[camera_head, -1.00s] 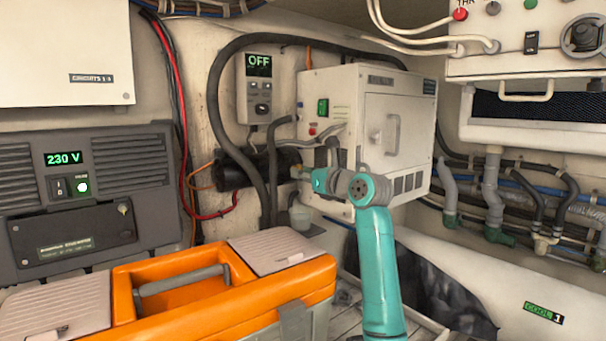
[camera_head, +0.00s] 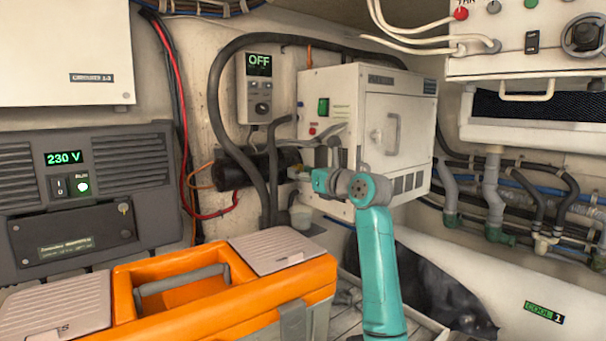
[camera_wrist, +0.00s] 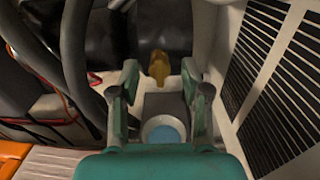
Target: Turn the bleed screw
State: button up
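A brass fitting (camera_wrist: 158,68), which looks like the bleed screw, sticks out from a black cylinder (camera_wrist: 150,28) in the wrist view. My gripper (camera_wrist: 160,80) is open, with one finger on each side of the fitting's line. The fitting shows between and just beyond the fingertips, and I see no contact. In the head view the black cylinder (camera_head: 245,169) lies on the wall left of my wrist (camera_head: 322,180). There the fitting is small and partly hidden near my wrist.
A small cup (camera_head: 301,217) stands below the fitting; it shows blue inside in the wrist view (camera_wrist: 165,130). A white cabinet (camera_head: 345,110) stands close behind my arm. Thick black hoses (camera_head: 214,100) run on the left. An orange toolbox (camera_head: 260,305) fills the front left.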

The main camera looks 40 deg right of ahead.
jog(key=s, duration=1.2)
jog(key=shift+d, duration=0.2)
